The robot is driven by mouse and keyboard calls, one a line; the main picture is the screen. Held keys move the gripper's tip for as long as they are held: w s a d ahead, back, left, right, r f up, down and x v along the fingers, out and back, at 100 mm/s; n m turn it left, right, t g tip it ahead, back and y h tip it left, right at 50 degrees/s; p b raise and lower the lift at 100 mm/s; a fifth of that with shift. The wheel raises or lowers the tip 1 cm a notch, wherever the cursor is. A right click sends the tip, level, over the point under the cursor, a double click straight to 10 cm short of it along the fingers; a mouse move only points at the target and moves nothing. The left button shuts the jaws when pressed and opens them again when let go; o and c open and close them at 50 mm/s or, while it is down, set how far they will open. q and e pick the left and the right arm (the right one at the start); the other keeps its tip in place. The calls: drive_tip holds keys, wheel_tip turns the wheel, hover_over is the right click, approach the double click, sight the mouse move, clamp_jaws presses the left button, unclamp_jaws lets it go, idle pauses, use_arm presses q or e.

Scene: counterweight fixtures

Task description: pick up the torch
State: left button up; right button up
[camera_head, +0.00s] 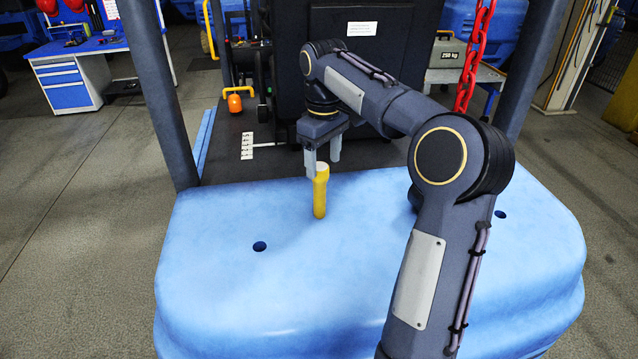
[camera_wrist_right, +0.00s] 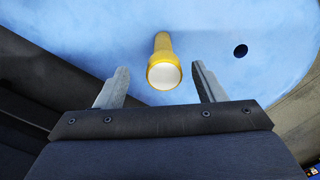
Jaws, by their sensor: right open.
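The torch (camera_head: 320,194) is yellow with a pale lens end and stands on the blue counterweight (camera_head: 235,285) near its far edge in the head view. My right gripper (camera_head: 322,163) is open, with its fingers at the upper part of the torch. In the right wrist view the torch (camera_wrist_right: 162,66) shows its round lens between and a little beyond the two open fingers (camera_wrist_right: 160,90). Neither finger appears to touch it in that view. My left gripper is not in view.
The blue counterweight has dark holes, one at its left (camera_head: 260,246). Dark posts rise on both sides, the left post (camera_head: 155,90) and the right post (camera_head: 533,65). A red chain (camera_head: 474,60) hangs at the right. An orange object (camera_head: 234,103) lies behind, at the left.

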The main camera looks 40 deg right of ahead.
sight(320, 179)
drive_tip(key=f, duration=0.2)
drive_tip(key=f+p, duration=0.1)
drive_tip(key=f, duration=0.3)
drive_tip(key=shift+w+a, duration=0.25)
drive_tip(key=shift+w, duration=0.05)
drive_tip(key=shift+r, duration=0.1)
drive_tip(key=c, duration=1.1)
